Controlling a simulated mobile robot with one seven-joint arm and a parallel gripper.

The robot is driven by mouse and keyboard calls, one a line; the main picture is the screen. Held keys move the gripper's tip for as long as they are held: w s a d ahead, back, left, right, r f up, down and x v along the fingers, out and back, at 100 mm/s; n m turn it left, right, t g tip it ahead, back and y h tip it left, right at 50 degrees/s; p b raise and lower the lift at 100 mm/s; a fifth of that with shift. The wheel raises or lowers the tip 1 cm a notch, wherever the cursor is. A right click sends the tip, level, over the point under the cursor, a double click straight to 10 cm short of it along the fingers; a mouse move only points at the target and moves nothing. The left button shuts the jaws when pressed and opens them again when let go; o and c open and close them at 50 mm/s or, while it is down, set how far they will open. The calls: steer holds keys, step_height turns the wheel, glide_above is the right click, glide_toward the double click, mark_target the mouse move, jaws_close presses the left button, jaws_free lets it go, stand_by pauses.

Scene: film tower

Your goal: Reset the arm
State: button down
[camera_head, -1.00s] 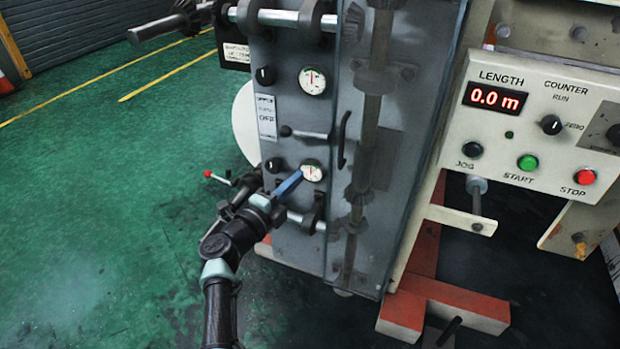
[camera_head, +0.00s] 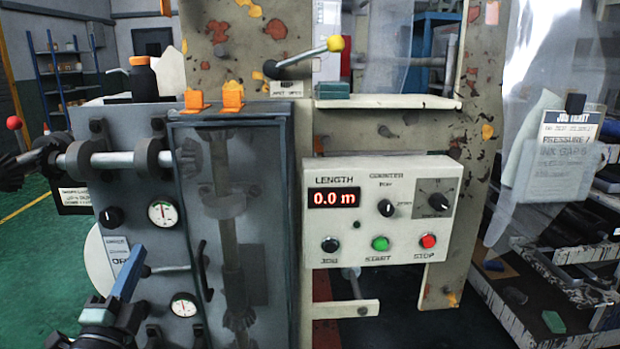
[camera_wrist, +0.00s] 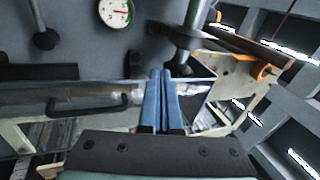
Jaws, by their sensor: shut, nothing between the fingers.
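My gripper (camera_head: 135,256) shows at the lower left of the head view, with its blue fingers pointing up and to the right in front of the grey machine panel (camera_head: 133,188). My black arm is partly in view below it and runs out of the bottom edge. In the wrist view my gripper (camera_wrist: 161,76) has its two blue fingers together and nothing between them. A gauge (camera_wrist: 114,12) on the grey panel shows beyond the fingers. I cannot tell how far the fingertips are from the panel.
A horizontal steel roller shaft (camera_head: 115,160) and a lever with a yellow knob (camera_head: 334,44) stick out of the machine. A control box (camera_head: 382,210) reads 0.0 m. A shelf rack (camera_head: 65,75) stands at the back left. Green floor (camera_head: 35,250) lies open at the left.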

steer(key=s+d+r+n+t+y, duration=0.1)
steer(key=s+d+r+n+y, duration=0.3)
steer(key=r, duration=0.5)
steer(key=s+d+r+n+t+y, duration=0.1)
steer(key=d+r+n+t, duration=0.1)
steer(key=d+r+n, duration=0.45)
steer(key=s+d+r+n+t+y, duration=0.1)
steer(key=s+d+r+n+y, duration=0.25)
steer(key=r, duration=0.75)
steer(key=s+d+r+n+h, duration=0.1)
steer(key=s+d+r+h, duration=0.2)
steer(key=s+d, duration=0.25)
steer(key=s+d+r+n+t+h, duration=0.1)
steer(key=s+d+r+h, duration=0.1)
steer(key=s+d+h, duration=0.3)
steer(key=s+d+r+h, duration=0.2)
steer(key=s+d+r, duration=0.1)
steer(key=d, duration=0.4)
step_height(320, 180, up, 20)
steer(key=a+p, duration=0.1)
steer(key=p, duration=2)
steer(key=shift+w+n+y, duration=0.25)
steer(key=shift+n+y, duration=0.05)
steer(key=shift+y, duration=0.05)
steer(key=shift+a, duration=0.1)
